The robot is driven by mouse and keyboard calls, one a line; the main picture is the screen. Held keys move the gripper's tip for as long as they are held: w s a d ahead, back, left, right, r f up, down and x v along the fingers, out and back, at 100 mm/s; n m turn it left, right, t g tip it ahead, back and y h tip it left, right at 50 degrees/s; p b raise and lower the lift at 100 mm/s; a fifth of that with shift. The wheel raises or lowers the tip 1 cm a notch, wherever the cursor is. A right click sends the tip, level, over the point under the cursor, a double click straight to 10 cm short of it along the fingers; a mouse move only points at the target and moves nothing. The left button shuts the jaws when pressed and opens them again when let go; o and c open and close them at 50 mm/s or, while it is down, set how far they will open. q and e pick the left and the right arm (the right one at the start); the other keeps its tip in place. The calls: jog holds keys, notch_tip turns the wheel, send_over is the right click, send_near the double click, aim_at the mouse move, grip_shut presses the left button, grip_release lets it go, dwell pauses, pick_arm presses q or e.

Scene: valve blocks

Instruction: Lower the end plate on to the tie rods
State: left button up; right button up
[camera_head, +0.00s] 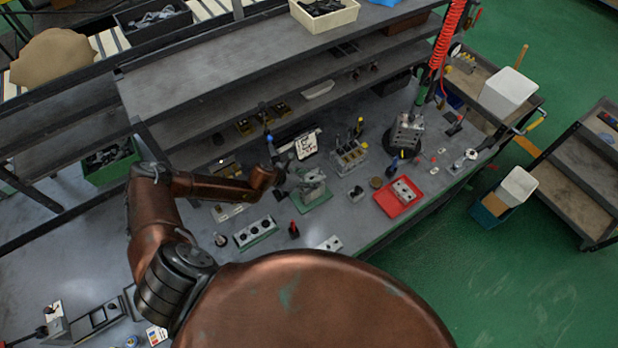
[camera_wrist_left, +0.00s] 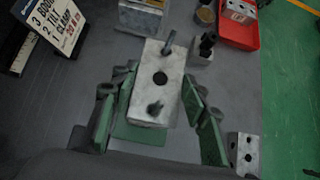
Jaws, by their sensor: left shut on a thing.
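My left gripper (camera_head: 312,180) reaches in from the left over a green base (camera_head: 318,202) on the bench. In the left wrist view, the gripper (camera_wrist_left: 159,80) has its green-padded fingers on both sides of a pale metal end plate (camera_wrist_left: 147,88) and is shut on it. The plate has a dark hole in its middle. Two dark tie rods (camera_wrist_left: 168,44) show at its far and near ends. How far the rods pass through the plate, and the parts beneath it, I cannot tell. Part of the green base (camera_wrist_left: 140,132) shows below. My right gripper is not in view.
A red tray (camera_head: 385,203) holding a metal block lies to the right. A sign (camera_head: 306,145) and a valve block (camera_head: 350,157) stand behind. A green-based block with holes (camera_head: 255,233) lies at front left. A shelf (camera_head: 230,85) overhangs the back.

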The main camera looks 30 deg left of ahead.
pick_arm(q)
jog(key=shift+f+b, duration=1)
jog(key=shift+f, duration=0.4)
jog(key=o, duration=1.4)
jog(key=shift+o, duration=0.5)
jog(key=shift+w+a, duration=0.1)
jog(key=shift+a, duration=0.2)
jog(key=shift+a+r, duration=0.2)
jog(key=shift+r, duration=0.05)
jog(key=s+d+v, duration=0.1)
jog(key=v, duration=1)
jog(key=shift+d, duration=0.2)
